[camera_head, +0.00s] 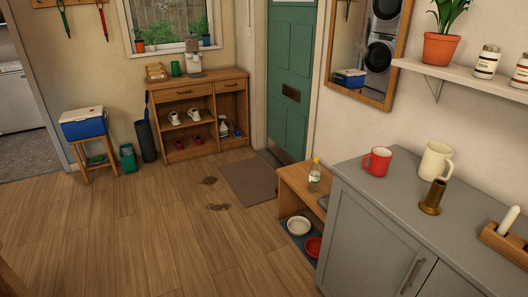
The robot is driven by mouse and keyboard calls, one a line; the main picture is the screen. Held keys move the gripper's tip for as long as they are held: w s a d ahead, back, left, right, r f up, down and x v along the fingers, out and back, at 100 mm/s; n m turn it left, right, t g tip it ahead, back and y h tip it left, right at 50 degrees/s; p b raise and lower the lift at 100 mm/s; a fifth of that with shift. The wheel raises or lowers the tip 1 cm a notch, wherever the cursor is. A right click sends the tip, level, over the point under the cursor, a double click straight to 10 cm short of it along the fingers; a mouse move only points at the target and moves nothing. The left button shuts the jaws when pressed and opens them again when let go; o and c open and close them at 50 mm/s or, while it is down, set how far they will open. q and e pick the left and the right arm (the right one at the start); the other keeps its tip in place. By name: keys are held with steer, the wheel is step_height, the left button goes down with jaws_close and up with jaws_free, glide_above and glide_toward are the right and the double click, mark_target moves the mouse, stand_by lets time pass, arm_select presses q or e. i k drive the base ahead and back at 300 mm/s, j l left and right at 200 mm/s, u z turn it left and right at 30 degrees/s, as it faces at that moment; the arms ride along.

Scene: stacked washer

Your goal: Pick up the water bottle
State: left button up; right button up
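A small clear bottle with a yellowish cap (314,174) stands upright on the low wooden bench (291,178), near the end of the grey cabinet. It is the only clear bottle that I can make out, and its contents are too small to tell. Neither of my grippers is in the head view, so nothing shows near or around the bottle.
The grey cabinet (363,225) fills the right front, with a red mug (377,161), a cream pitcher (435,162) and a brass holder (432,197) on top. Bowls (298,226) sit low by the bench. The wooden floor (150,235) at centre left is mostly clear.

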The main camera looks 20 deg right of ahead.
mark_target(315, 170)
steer(key=i+z, duration=0.1)
steer(key=i, duration=0.65)
steer(key=i+j, duration=0.2)
steer(key=i, duration=0.55)
steer(key=l+z, duration=0.05)
